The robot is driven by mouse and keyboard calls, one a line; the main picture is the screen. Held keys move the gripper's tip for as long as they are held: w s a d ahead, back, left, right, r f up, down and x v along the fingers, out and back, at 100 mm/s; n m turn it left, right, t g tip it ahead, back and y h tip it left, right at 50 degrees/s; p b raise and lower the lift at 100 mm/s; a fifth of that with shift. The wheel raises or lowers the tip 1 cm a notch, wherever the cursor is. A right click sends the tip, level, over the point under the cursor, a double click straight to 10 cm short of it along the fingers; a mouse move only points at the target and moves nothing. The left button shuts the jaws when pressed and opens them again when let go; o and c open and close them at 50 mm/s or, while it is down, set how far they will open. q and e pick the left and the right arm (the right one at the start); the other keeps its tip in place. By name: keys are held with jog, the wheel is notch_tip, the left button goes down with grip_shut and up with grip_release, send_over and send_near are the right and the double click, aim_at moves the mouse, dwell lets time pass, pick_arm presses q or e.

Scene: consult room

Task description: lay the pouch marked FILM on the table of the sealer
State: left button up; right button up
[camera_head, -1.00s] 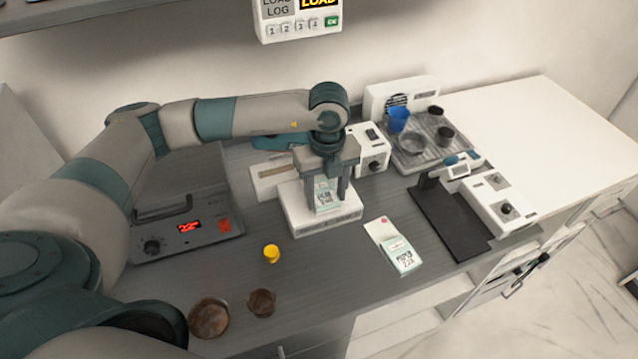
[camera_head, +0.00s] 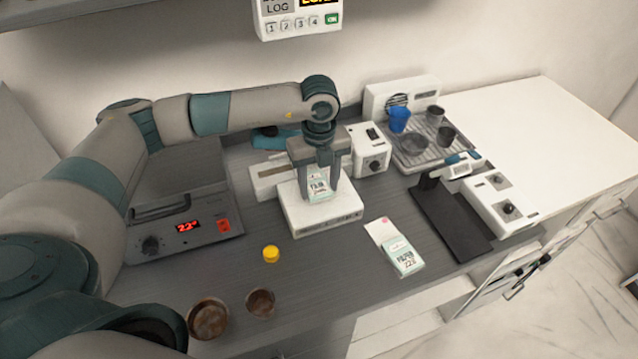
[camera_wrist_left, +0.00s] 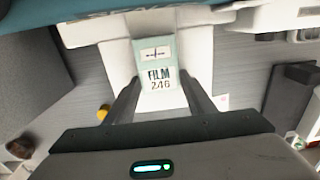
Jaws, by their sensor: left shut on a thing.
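The pouch marked FILM (camera_head: 318,186) is pale green and white. It hangs between the fingers of my left gripper (camera_head: 321,186), just over a low white box (camera_head: 338,216); whether it touches the box is hard to tell. In the left wrist view the pouch (camera_wrist_left: 157,68) reads FILM 246 and lies between the two dark fingers (camera_wrist_left: 157,98). A dark flat plate (camera_head: 452,228) beside a white unit with knobs (camera_head: 507,207) stands to the right and looks like the sealer and its table. The plate is bare in front. My right gripper is not in view.
A second pouch (camera_head: 403,258), its print hard to read, lies between box and plate. A white knobbed device (camera_head: 368,152) and a tray (camera_head: 425,160) with cups stand behind. A yellow cap (camera_head: 271,254), two brown dishes (camera_head: 208,318) and a grey heater (camera_head: 185,238) are left.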

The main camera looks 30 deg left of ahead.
pick_arm(q)
jog(key=o, duration=1)
jog(key=shift+f, duration=0.1)
jog(key=shift+r, duration=0.2)
jog(key=shift+r, duration=0.1)
jog(key=shift+r+b, duration=2.4)
jog(key=shift+r, duration=3.45)
